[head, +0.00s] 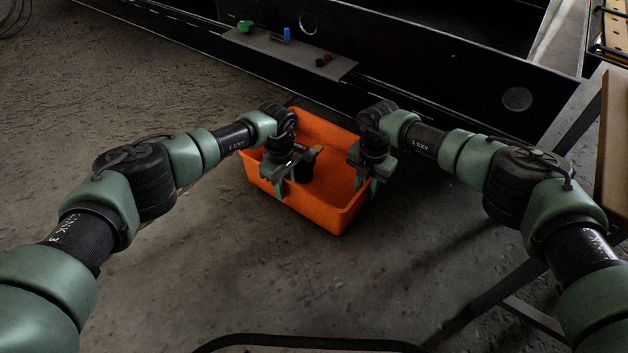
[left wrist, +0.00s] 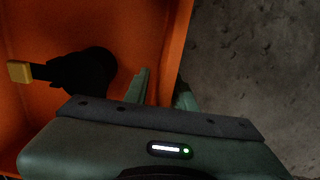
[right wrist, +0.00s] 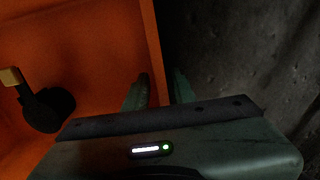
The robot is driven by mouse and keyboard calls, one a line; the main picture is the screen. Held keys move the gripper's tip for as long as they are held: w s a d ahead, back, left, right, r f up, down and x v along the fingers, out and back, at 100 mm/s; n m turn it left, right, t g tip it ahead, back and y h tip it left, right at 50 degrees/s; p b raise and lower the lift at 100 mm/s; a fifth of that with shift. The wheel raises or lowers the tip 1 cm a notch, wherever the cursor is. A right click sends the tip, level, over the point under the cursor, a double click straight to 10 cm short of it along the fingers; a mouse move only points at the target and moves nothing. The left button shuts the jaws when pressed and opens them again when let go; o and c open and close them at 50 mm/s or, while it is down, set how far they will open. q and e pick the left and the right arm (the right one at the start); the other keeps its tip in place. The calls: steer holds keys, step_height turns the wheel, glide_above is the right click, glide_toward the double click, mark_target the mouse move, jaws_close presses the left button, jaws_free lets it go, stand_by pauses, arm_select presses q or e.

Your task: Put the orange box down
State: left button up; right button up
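The orange box (head: 312,212) is an open tray at the middle of the head view, low by the floor; whether its underside touches the floor I cannot tell. A black object with a yellow end (left wrist: 80,72) is inside it. My right gripper (head: 368,184) holds the right wall the same way. The walls also show between the fingers in the left wrist view (left wrist: 178,50) and right wrist view (right wrist: 152,45). My wrists hide parts of the rim.
A long black metal frame (head: 440,85) runs behind the box. A grey plate (head: 265,47) there bears small green, blue, red and black pieces. A table with metal legs (head: 575,125) stands at right. The concrete floor (head: 150,70) is clear to the left and in front.

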arm_select(q)
step_height(320, 180, up, 10)
steer(key=shift+f, duration=0.1)
steer(key=shift+r, duration=0.45)
arm_select(e)
steer(key=shift+r, duration=0.15)
step_height(320, 180, up, 12)
steer(key=shift+f, duration=0.15)
arm_select(q)
steer(key=shift+s+a, duration=0.1)
steer(key=shift+a, duration=0.05)
arm_select(e)
steer(key=shift+s+a, duration=0.1)
steer(key=shift+a, duration=0.05)
